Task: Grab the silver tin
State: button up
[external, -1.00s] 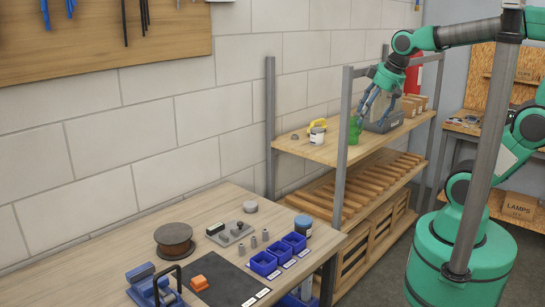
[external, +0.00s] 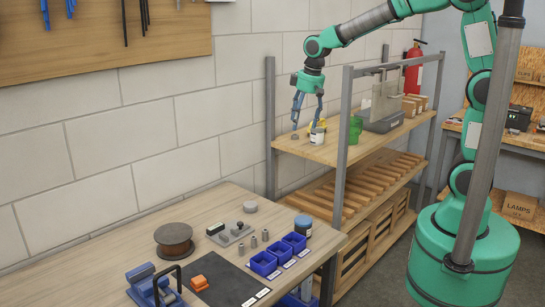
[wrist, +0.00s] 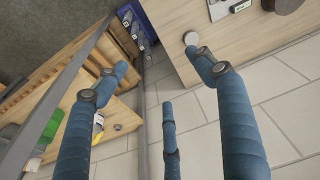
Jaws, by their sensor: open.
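My gripper (external: 306,122) is open and empty, fingers pointing down, at the left end of the upper shelf. In the wrist view its fingers (wrist: 163,62) are spread apart with nothing between them. A flat, round, silver-grey tin (external: 250,207) lies on the workbench near its back edge, well below and left of my gripper. It also shows in the wrist view as a pale disc (wrist: 191,38), partly covered by a fingertip. A small grey round thing (external: 294,136) lies on the shelf near my fingers; I cannot tell if it is a tin.
A white can (external: 317,136), a yellow item and green containers (external: 355,130) stand on the shelf (external: 328,153). Shelf posts (external: 343,140) rise between shelf and bench. The workbench (external: 110,248) holds a spool (external: 174,240), blue bins (external: 278,255) and small metal parts.

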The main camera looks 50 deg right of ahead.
jog(key=w+a+f+n+g+p, duration=0.1)
jog(key=w+a+f, duration=0.2)
jog(key=w+f, duration=0.2)
jog(key=w+a+f+p, duration=0.1)
jog(key=w+a+f, duration=0.2)
jog(key=w+f, duration=0.2)
jog(key=n+g+p, duration=0.1)
send_over(251, 204)
notch_tip(251, 204, down, 13)
jog(key=shift+d+f, duration=0.1)
jog(key=shift+d, duration=0.05)
jog(key=shift+f, duration=4.3)
jog(key=shift+f, duration=0.1)
jog(key=shift+f, duration=2.45)
